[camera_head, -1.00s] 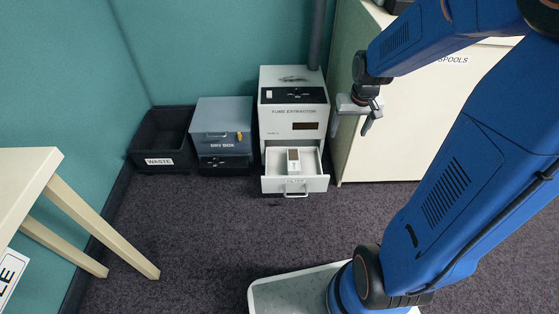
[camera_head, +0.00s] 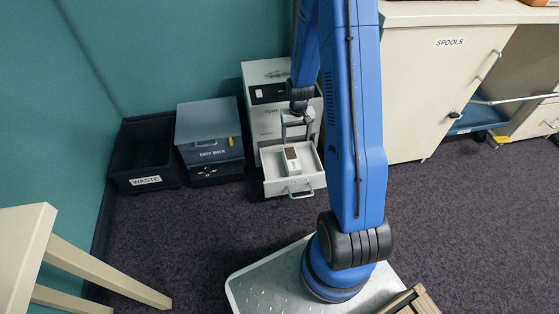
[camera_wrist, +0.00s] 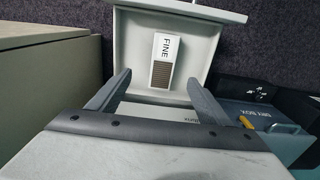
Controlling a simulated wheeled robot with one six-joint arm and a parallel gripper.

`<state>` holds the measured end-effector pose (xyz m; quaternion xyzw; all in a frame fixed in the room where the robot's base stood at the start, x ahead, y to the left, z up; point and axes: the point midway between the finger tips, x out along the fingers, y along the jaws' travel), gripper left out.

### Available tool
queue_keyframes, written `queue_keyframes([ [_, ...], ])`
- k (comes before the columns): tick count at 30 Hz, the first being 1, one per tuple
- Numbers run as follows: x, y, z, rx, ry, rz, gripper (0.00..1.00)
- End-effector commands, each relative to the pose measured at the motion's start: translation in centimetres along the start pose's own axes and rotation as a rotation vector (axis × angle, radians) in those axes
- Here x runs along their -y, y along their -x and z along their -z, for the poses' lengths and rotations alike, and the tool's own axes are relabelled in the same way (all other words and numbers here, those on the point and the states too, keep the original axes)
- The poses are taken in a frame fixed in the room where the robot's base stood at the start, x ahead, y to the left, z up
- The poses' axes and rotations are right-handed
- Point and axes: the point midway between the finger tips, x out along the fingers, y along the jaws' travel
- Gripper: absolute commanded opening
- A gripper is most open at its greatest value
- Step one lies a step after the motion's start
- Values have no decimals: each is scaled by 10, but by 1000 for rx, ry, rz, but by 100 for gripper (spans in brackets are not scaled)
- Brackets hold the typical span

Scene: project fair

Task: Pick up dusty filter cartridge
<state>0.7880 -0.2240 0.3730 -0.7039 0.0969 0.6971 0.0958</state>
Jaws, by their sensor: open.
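The filter cartridge, a small white block with a dark brown-grey panel, lies in the open filter drawer (camera_head: 275,188) of the white fume extractor (camera_head: 262,75). The cartridge (camera_head: 292,160) also shows in the wrist view (camera_wrist: 161,73), with "FINE" written on its pale end. My gripper (camera_head: 297,138) is open and empty, pointing down above the rear of the drawer. In the wrist view its two fingers (camera_wrist: 160,93) are spread wide, with the cartridge lying between their lines and beyond their tips. The arm hides part of the extractor's front.
A blue-grey dry box (camera_head: 208,120) and a black waste bin (camera_head: 143,160) stand left of the extractor. A cream spools cabinet (camera_head: 425,100) stands to the right. A pale table (camera_head: 25,235) is at the lower left. The carpet before the drawer is clear.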

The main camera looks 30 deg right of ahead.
Motion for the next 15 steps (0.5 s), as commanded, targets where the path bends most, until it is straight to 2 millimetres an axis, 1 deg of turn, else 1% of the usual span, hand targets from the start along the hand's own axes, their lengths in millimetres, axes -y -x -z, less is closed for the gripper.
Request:
queue_keyframes([
  [1,-2,-7,0,6,-3,0,72],
  [3,-3,-14,0,10,-6,0,72],
  [8,-4,-24,0,12,-7,0,72],
  [15,-4,-57,0,13,-7,0,72],
])
